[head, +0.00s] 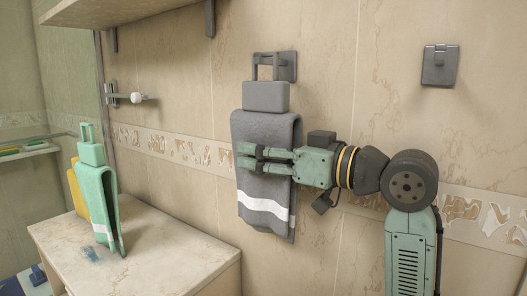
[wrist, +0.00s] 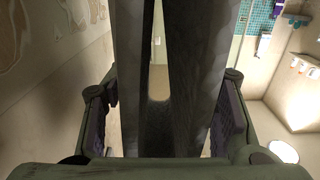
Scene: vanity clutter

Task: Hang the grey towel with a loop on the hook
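The grey towel (head: 265,195), with a white stripe near its lower edge, hangs folded and upright against the wall in the head view. Its grey top block (head: 265,97) carries a stiff loop (head: 255,66). The loop overlaps a dark square wall hook (head: 289,64); whether the hook's peg passes through it I cannot tell. My gripper (head: 250,156) reaches in from the right at the towel's upper half. In the wrist view the fingers stand wide apart on either side of the folded towel (wrist: 200,70), with narrow gaps beside it.
A green towel (head: 100,195) with a loop stands on the marble counter (head: 140,250) at left, a yellow item (head: 76,190) behind it. A shelf (head: 110,12) overhangs upper left.

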